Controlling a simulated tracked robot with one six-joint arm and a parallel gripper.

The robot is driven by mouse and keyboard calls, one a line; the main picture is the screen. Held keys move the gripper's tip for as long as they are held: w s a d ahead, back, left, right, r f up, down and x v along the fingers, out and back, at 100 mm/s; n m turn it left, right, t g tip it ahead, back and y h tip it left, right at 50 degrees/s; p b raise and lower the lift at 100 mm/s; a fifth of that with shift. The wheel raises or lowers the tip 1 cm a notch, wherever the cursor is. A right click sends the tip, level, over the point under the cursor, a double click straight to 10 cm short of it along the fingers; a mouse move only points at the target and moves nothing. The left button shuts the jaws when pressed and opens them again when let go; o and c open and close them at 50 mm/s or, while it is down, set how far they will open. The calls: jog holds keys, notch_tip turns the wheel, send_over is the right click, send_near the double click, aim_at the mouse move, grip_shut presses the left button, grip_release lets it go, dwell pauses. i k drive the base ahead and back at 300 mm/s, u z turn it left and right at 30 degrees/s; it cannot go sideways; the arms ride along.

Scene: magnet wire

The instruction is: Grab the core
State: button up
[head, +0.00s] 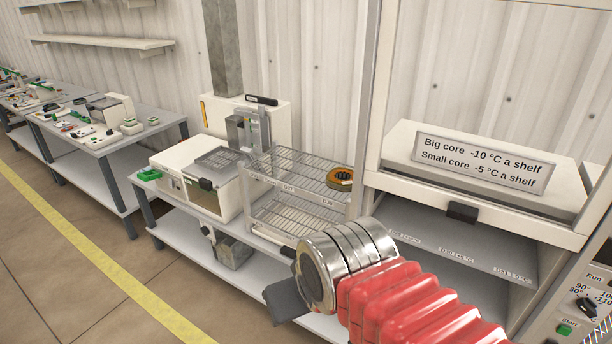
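The core (341,177) is a ring with an orange-brown winding and dark parts. It lies on the top shelf of a wire rack (290,166), near the rack's right end, beside the white cabinet frame. My gripper (284,300) is in the lower middle of the view, in front of and below the rack and apart from the core. A grey finger shows past the silver wrist. The rest of the gripper is hidden, so I cannot tell its opening.
A cabinet with a raised front (470,235) stands right of the rack; its sign (480,163) reads "Big core -10 °C a shelf, Small core -5 °C a shelf". A white machine (195,178) stands left of the rack. Floor at the left is clear.

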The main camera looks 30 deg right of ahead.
aim_at(343, 180)
jog(key=u, duration=0.45)
jog(key=i, duration=0.85)
jog(key=u, duration=0.35)
